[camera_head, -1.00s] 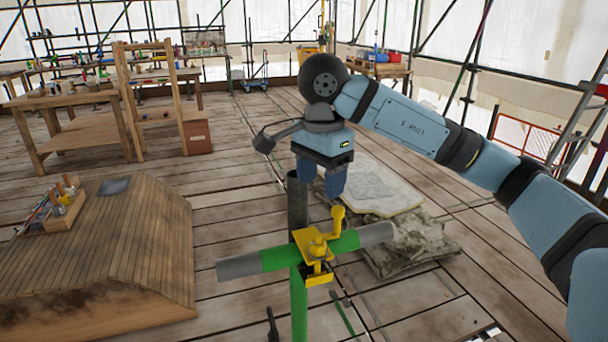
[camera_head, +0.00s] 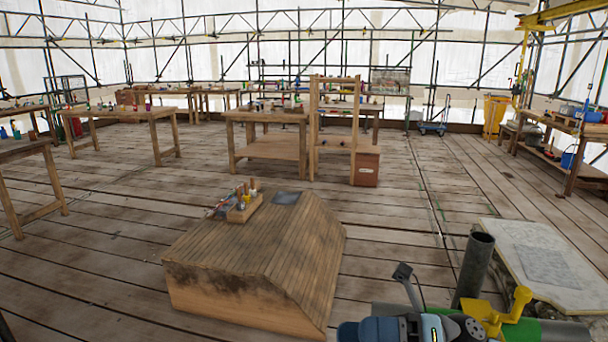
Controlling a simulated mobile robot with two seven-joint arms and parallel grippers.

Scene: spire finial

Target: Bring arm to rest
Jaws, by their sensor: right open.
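My right gripper (camera_head: 366,330) shows at the bottom edge, right of centre, with its blue fingers toward the left. It is open, and I see nothing held in it. Much of it and its arm are cut off by the frame. Just to its right is a yellow clamp (camera_head: 490,316) with an upright handle, on a green pipe (camera_head: 525,329) that is partly out of frame. A dark grey upright tube (camera_head: 473,268) stands behind the gripper and clamp. My left gripper is not in view.
A sloped wooden block (camera_head: 265,245) stands front centre, bearing a small tool box (camera_head: 244,208). A pale slab (camera_head: 540,255) lies at right. Workbenches (camera_head: 270,118) and a wooden frame (camera_head: 315,125) stand farther back. Plank floor (camera_head: 90,270) is clear at left.

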